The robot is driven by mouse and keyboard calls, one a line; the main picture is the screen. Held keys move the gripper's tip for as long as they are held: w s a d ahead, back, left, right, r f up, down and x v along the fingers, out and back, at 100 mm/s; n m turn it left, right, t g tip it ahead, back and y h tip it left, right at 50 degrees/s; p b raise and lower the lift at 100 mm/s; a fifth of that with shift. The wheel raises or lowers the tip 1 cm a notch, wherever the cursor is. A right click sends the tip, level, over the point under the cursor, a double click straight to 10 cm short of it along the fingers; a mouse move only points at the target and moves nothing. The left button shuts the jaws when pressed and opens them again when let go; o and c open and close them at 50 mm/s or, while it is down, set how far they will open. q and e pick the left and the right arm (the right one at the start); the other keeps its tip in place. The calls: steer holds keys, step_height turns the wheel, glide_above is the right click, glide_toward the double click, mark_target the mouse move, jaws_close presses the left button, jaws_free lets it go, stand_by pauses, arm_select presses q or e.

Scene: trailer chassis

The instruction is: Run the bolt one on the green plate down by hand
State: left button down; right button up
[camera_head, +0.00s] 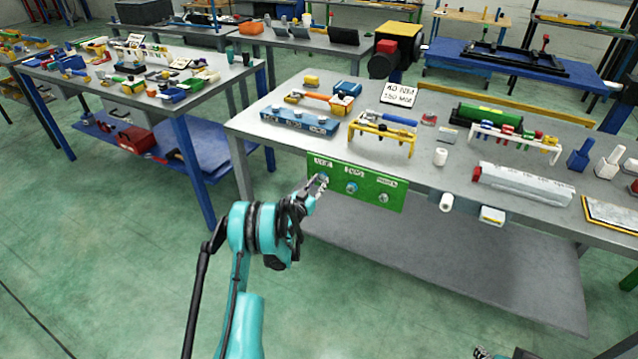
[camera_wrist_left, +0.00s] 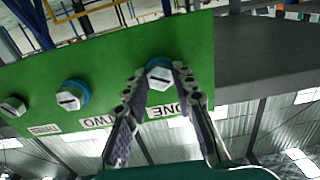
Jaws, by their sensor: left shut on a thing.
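The green plate (camera_head: 335,190) hangs upright on the front edge of the grey workbench, with three bolts in a row under white labels. My left gripper (camera_head: 319,184) is at the left end of the plate. In the left wrist view its two fingers (camera_wrist_left: 161,86) are shut on the sides of bolt one (camera_wrist_left: 159,75), a slotted silver head with blue around it, beside the label ONE. Bolt two (camera_wrist_left: 70,97) also has a blue ring. Bolt three (camera_wrist_left: 13,107) shows no blue. How far bolt one sits in is hard to tell. A small dark part at the bottom right may be my right gripper (camera_head: 482,353).
The workbench (camera_head: 453,181) carries a blue block (camera_head: 300,121), a yellow rack (camera_head: 382,131), a sign (camera_head: 399,94) and a white box (camera_head: 525,184). A white roll (camera_head: 446,202) is at its front edge. A second bench (camera_head: 150,100) stands left. Floor before the plate is clear.

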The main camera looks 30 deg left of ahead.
arm_select(q)
steer(key=m, duration=0.5)
steer(key=shift+m, duration=0.4)
stand_by(0.3)
steer(key=c, duration=1.2)
jaws_free()
steer(key=shift+s, duration=0.1)
steer(key=shift+s, duration=3.7)
steer(key=shift+d, duration=0.1)
